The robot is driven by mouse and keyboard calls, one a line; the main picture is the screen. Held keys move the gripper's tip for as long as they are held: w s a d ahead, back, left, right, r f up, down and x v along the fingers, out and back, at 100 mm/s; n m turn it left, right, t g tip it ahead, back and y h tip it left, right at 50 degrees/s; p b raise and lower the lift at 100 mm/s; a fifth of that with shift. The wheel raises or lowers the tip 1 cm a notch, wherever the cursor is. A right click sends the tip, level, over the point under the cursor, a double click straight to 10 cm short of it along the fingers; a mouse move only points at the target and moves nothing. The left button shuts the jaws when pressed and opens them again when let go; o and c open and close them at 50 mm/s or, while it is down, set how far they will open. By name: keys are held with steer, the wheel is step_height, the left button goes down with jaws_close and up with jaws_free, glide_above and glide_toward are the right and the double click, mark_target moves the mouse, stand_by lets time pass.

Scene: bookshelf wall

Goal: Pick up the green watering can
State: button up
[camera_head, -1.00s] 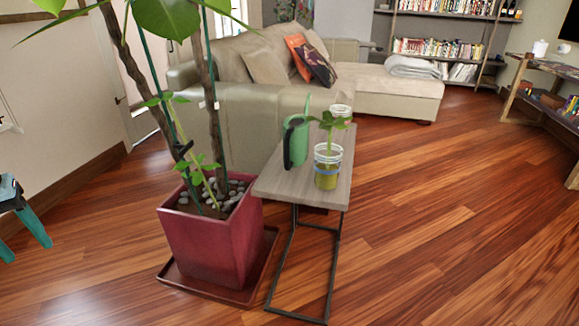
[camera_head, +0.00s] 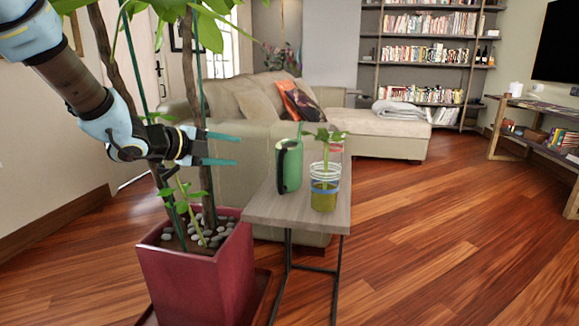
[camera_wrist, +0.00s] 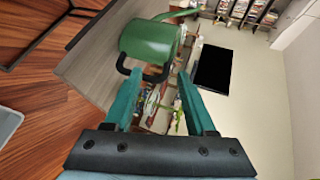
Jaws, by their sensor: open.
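The green watering can (camera_head: 290,168) stands upright on the small side table (camera_head: 262,209), with its dark handle on the left and its spout rising at the top. My gripper (camera_head: 239,149) is open and empty, left of the can and a little above its middle, pointing towards it with a gap between. In the wrist view the can (camera_wrist: 150,42) shows its black handle (camera_wrist: 143,72) just beyond the tips of my open gripper (camera_wrist: 157,82). Neither fingertip clearly touches the handle.
A glass jar with a leafy cutting (camera_head: 324,190) stands close to the right of the can. A red planter (camera_head: 200,275) with a tall plant stands left of the table, its stems near my arm. A sofa (camera_head: 232,150) is behind. Open floor lies to the right.

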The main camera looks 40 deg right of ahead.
steer(key=s+d+m+g, duration=0.2)
steer(key=s+d+m, duration=0.1)
steer(key=b, duration=0.1)
glide_toward(293, 155)
steer(key=d, duration=0.4)
steer(key=shift+s+f+h, duration=0.15)
steer(key=shift+f+h, duration=0.1)
steer(key=shift+h, duration=0.05)
jaws_close()
stand_by(1.1)
steer(key=shift+r, duration=0.1)
